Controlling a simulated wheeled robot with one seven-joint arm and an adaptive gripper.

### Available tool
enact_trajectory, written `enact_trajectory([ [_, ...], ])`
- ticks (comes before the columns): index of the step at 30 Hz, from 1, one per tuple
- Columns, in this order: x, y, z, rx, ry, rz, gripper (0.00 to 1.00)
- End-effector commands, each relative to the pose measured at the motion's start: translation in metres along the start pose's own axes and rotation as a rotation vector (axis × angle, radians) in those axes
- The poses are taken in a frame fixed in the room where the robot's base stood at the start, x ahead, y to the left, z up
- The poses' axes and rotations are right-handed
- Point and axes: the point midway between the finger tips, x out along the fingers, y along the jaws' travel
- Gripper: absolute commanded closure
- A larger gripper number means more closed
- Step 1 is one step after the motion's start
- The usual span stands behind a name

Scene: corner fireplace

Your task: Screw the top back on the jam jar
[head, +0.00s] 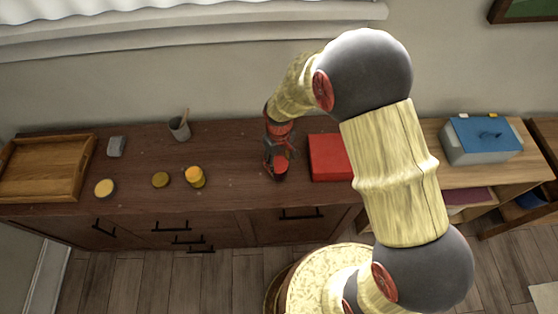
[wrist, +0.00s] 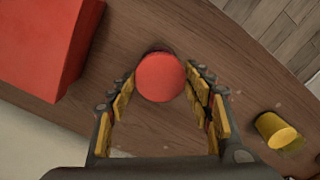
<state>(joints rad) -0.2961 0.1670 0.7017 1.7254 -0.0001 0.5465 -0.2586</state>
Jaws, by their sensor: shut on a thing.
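My gripper (head: 278,160) is low over the dark wooden cabinet top, just left of the red box. In the wrist view my gripper (wrist: 163,88) has its fingers on both sides of a round red lid (wrist: 160,78), shut on it. The red lid also shows in the head view (head: 281,165), partly covered by the fingers. A dark shape, apparently the jam jar (head: 280,177), shows just below the lid. The lid hides most of it from the wrist, so I cannot tell whether the lid is seated or threaded.
The red box (head: 329,157) stands close on the right. The cabinet top between the yellow-topped jar and gripper is clear.

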Motion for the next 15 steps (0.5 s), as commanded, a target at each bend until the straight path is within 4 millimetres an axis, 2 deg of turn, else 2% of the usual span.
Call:
enact_trajectory([
  [5, 0.002, -0.0007, 0.0015, 0.022, -0.004, -0.001, 0.78],
  [12, 0.0023, -0.0008, 0.0019, 0.228, -0.004, -0.001, 0.78],
  [15, 0.0027, -0.0009, 0.002, 0.261, -0.005, -0.001, 0.78],
])
